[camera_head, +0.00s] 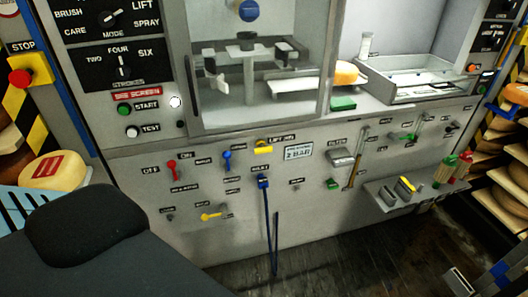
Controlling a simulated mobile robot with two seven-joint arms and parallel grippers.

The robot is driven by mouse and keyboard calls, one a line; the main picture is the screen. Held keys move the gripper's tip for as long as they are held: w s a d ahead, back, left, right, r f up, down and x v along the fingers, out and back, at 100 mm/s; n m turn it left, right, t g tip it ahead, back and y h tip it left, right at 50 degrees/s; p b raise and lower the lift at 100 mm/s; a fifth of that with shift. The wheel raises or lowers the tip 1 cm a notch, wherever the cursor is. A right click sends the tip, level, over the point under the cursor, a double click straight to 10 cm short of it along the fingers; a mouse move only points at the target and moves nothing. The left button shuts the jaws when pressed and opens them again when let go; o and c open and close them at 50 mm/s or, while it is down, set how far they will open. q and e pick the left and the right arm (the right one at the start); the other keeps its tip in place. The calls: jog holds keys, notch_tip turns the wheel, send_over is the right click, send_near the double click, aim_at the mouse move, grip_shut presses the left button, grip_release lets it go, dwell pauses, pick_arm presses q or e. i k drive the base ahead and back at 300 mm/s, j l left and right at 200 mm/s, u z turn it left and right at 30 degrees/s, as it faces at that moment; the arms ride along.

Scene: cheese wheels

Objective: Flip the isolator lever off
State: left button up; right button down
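The isolator lever seems to be the small red lever (172,168) on the lower left of the grey machine panel. An OFF label (151,171) is to its left and an ON label (187,155) is at its upper right. The lever stands close to upright, with its red knob at the top. The label below it is too small to read. Neither of my grippers can be made out in the head view, and nothing is seen touching the lever.
Right of it are a blue lever (227,160), a yellow lever (212,216) and a blue handle with a hanging hose (264,183). A small shelf (380,203) juts out at right. A red stop button (20,77) and cheese wheel (55,171) are at left.

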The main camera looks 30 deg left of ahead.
aim_at(172, 164)
jog(key=u, duration=1.85)
